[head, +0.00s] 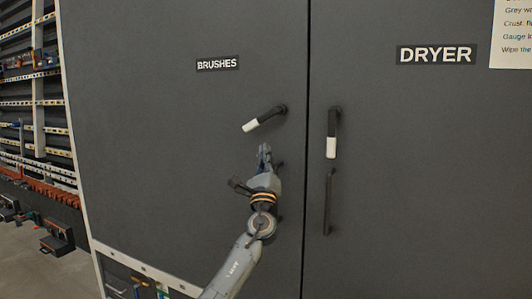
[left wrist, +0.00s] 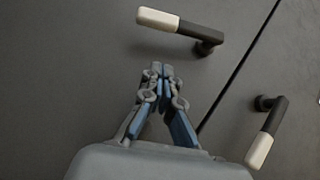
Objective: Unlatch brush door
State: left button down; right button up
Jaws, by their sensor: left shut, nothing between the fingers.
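The brush door (head: 180,130) is a dark grey panel with a "BRUSHES" label (head: 217,63). Its latch handle (head: 264,118) is black with a white tip and is tilted, the tip pointing down and to the left. In the left wrist view the handle (left wrist: 180,24) lies across the top, beyond the fingertips. My left gripper (head: 264,150) is just below the handle, apart from it. Its fingers (left wrist: 162,70) are shut with nothing between them. The door's lower pull is mostly hidden behind my gripper. My right gripper is not in view.
The dryer door (head: 430,170) is to the right across a narrow seam. Its white-tipped latch handle (head: 332,132) hangs straight down, above a black vertical pull bar (head: 327,202). Shelves with tools (head: 35,110) stand at the far left.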

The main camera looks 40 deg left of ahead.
pick_arm(q)
jog(key=b+v, duration=0.1)
jog(key=v, duration=0.7)
jog(key=shift+s, duration=0.4)
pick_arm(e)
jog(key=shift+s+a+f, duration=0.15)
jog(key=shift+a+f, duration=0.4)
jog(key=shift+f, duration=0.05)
pick_arm(q)
jog(key=shift+a, duration=0.1)
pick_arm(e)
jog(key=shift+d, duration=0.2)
